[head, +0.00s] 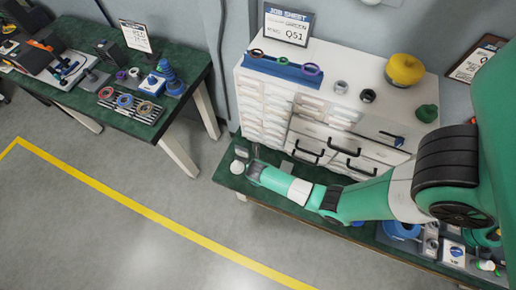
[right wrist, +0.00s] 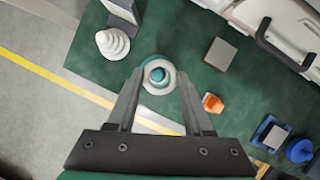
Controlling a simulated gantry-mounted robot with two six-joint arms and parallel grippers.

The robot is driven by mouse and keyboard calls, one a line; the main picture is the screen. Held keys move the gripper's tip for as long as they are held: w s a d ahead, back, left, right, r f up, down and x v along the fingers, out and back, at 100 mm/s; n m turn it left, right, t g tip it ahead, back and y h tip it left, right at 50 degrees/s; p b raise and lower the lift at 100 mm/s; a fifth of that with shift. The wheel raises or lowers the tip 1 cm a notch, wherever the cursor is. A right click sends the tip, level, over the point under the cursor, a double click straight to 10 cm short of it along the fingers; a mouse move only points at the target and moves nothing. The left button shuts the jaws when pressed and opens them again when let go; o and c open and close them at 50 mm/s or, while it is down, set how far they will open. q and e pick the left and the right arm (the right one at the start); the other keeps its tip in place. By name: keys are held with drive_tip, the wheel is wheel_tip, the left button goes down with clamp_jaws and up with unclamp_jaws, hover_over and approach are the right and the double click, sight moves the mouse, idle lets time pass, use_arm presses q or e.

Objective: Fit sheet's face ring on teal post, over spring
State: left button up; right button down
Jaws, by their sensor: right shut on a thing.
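My right gripper (right wrist: 158,78) is shut on a pale grey ring (right wrist: 150,86), one finger on either side. The rounded top of a teal post (right wrist: 158,75) shows through the ring's hole. From this angle I cannot tell how far down the post the ring sits, and I cannot make out the spring. In the head view my right gripper (head: 252,170) is at the left end of the green bench, and the ring and post are too small to make out there. The job sheet (head: 287,26) stands on the white cabinet and reads Q51. My left gripper is not in view.
A white stepped cone (right wrist: 113,43) stands left of the post. A grey block (right wrist: 219,54), an orange part (right wrist: 212,103) and a blue part (right wrist: 299,150) lie to the right. The drawer cabinet (head: 330,110) backs the bench; a blue rack (head: 283,69) on it carries several rings.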

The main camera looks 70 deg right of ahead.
drive_tip(key=shift+f+b, duration=1.1)
drive_tip(key=shift+f, duration=0.3)
drive_tip(key=shift+f+b, duration=0.9)
drive_tip(key=shift+f, duration=0.35)
drive_tip(key=shift+c, duration=1.1)
unclamp_jaws()
drive_tip(key=shift+r, duration=0.1)
wheel_tip(320, 180, up, 7)
drive_tip(key=p, duration=0.8)
drive_tip(key=shift+r, duration=0.1)
drive_tip(key=shift+w+a, duration=0.1)
